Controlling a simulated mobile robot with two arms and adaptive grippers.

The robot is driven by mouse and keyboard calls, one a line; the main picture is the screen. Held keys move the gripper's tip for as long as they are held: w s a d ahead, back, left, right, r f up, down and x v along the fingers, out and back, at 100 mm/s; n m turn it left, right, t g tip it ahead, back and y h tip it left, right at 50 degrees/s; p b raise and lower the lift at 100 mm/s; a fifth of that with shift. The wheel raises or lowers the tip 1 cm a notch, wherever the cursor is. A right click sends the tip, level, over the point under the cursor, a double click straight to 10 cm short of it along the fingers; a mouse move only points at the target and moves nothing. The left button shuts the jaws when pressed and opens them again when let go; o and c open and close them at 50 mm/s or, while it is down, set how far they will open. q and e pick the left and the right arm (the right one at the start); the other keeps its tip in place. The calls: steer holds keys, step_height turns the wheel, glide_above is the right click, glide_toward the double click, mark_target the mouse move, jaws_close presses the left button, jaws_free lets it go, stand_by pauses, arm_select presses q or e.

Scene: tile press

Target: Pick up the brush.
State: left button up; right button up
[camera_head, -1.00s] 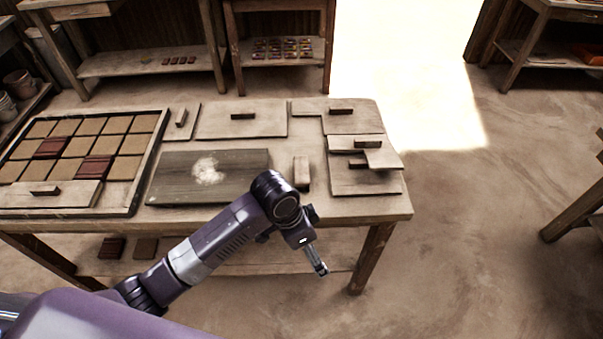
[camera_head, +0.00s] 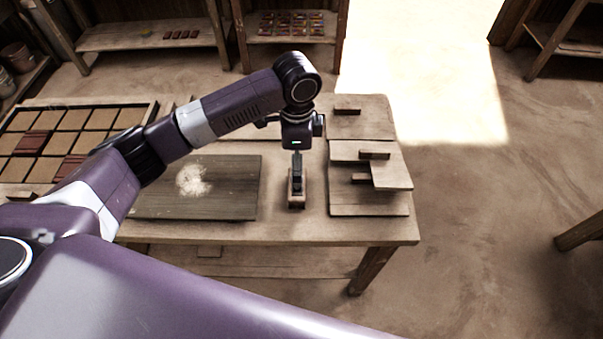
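The brush appears to be the small wooden block-like piece (camera_head: 296,203) on the table, right of the dark board. My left gripper (camera_head: 297,184) points straight down over it, with its fingers at the brush and covering much of it. The fingers overlap in this view, so I cannot tell whether they are open around the brush or shut on it. The brush seems to rest on the table. My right gripper is out of view.
The dark board (camera_head: 228,195) with white powder lies left of the brush. Stacked wooden boards with small handles (camera_head: 368,206) lie to the right. A framed tile tray (camera_head: 72,121) is at the far left, partly behind my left arm. Shelves stand behind.

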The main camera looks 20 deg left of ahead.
arm_select(q)
steer(key=shift+s+f, duration=0.25)
steer(key=shift+f, duration=0.2)
steer(key=f, duration=0.1)
steer(key=f+p, duration=0.1)
steer(key=shift+s+a+f, duration=0.1)
steer(key=shift+s+f, duration=0.25)
steer(key=shift+s, duration=0.05)
steer(key=f, duration=0.2)
steer(key=shift+w+f+p, duration=0.2)
steer(key=shift+f+p, duration=0.1)
steer(key=shift+p, duration=0.05)
steer(key=shift+f, duration=0.35)
steer(key=c, duration=0.3)
steer(key=shift+r, duration=0.1)
steer(key=c, duration=1)
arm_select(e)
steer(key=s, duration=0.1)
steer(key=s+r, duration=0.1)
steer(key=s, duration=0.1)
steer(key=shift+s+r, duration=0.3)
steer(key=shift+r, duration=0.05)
